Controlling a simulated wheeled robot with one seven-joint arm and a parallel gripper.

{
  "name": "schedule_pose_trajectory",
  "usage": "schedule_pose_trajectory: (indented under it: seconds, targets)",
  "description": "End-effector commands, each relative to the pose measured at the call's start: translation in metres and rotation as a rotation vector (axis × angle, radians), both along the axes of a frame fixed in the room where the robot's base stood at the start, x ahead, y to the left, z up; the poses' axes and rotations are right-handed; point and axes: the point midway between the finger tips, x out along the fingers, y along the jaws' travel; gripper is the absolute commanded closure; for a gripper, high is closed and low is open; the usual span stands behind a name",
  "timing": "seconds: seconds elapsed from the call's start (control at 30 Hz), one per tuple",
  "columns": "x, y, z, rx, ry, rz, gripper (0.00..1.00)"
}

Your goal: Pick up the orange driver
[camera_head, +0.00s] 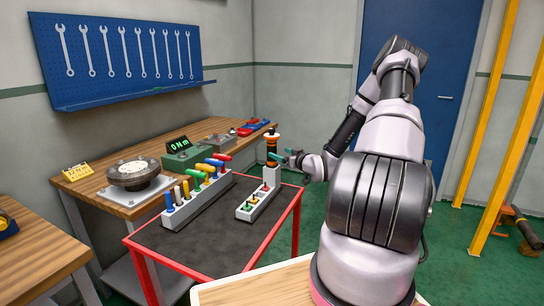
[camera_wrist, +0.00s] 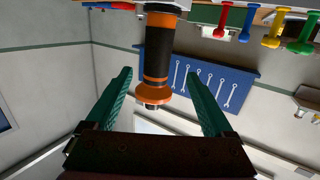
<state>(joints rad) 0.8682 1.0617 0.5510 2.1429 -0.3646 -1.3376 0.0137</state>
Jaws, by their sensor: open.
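The orange driver (camera_head: 272,137) has an orange and black handle. It stands upright at the far end of the small grey rack on the red-framed cart. In the wrist view, which is upside down, the orange driver (camera_wrist: 156,60) shows with its handle end towards my gripper. My gripper (camera_head: 281,155) is open, with its green fingers beside the driver in the head view. In the wrist view my gripper (camera_wrist: 157,77) has one finger on each side of the handle, with gaps on both sides. The driver's lower end is hidden in the wrist view.
A longer grey rack (camera_head: 203,204) with several coloured drivers stands left of the small rack (camera_head: 258,203). The cart top (camera_head: 190,240) is bare in front. A workbench (camera_head: 100,188) holds a round metal device and a green display. A blue wrench board (camera_head: 120,95) hangs behind.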

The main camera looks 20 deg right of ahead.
Motion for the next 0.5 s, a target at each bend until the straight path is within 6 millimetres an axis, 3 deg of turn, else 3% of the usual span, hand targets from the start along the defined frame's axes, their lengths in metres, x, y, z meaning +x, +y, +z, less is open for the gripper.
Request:
schedule_pose_trajectory:
  seconds: [0.2, 0.5]
  targets:
    - [-0.001, -0.003, -0.006, 0.038, -0.084, -0.015, 0.13]
    - [0.042, 0.008, -0.005, 0.038, -0.089, -0.014, 0.13]
